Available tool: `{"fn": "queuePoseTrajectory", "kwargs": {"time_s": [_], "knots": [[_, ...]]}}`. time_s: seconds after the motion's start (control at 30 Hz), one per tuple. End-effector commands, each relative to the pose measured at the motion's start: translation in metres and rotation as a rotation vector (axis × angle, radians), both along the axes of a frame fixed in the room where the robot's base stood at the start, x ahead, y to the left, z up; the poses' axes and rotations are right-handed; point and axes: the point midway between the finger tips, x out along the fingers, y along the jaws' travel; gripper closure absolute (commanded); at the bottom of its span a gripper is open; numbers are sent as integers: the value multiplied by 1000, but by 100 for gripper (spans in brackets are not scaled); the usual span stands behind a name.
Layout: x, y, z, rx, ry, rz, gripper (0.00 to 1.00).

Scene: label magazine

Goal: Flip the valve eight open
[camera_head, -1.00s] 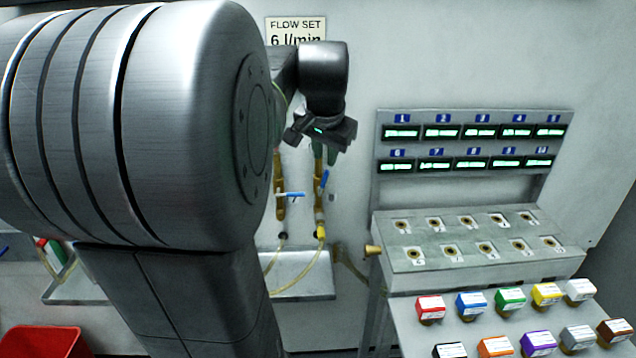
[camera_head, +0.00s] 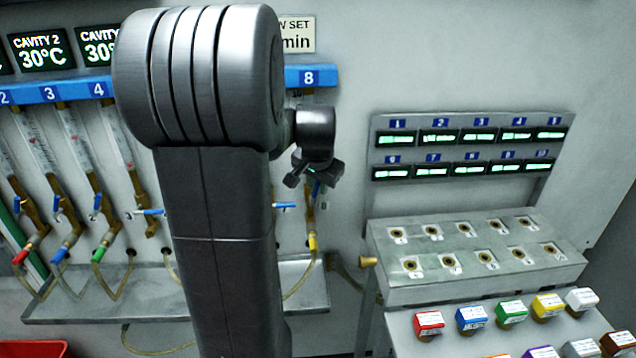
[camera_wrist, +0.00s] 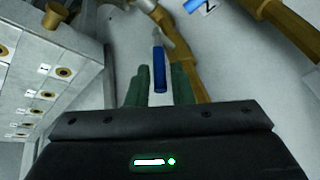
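Valve eight is the rightmost brass valve, below the blue "8" label (camera_head: 308,77). Its small blue lever (camera_head: 316,188) shows just under my gripper (camera_head: 308,176) in the head view, partly hidden by it. In the wrist view the blue lever (camera_wrist: 159,68) lies lengthwise between the two green fingers of my gripper (camera_wrist: 162,82). Narrow gaps show on both sides, so the gripper looks open around or just short of the lever. The lever points roughly toward the gripper; whether a finger touches it cannot be told.
The neighbouring valve's blue lever (camera_head: 285,205) sits crosswise close to the left. A yellow hose fitting (camera_head: 313,242) is below valve eight, above a metal tray (camera_head: 310,290). A panel with numbered sockets (camera_head: 470,285) and coloured blocks stands to the right.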

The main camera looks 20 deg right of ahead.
Motion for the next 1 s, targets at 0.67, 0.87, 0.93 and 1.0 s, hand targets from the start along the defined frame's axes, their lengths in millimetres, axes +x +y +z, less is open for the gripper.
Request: {"fn": "queuePoseTrajectory", "kwargs": {"time_s": [0.67, 0.87, 0.93, 1.0], "knots": [[1, 4, -2, -43, 12, 3, 100], [3, 11, -4, -152, 37, 5, 100], [4, 13, -4, -190, 47, 6, 100], [4, 15, -3, -220, 56, 5, 100]]}}
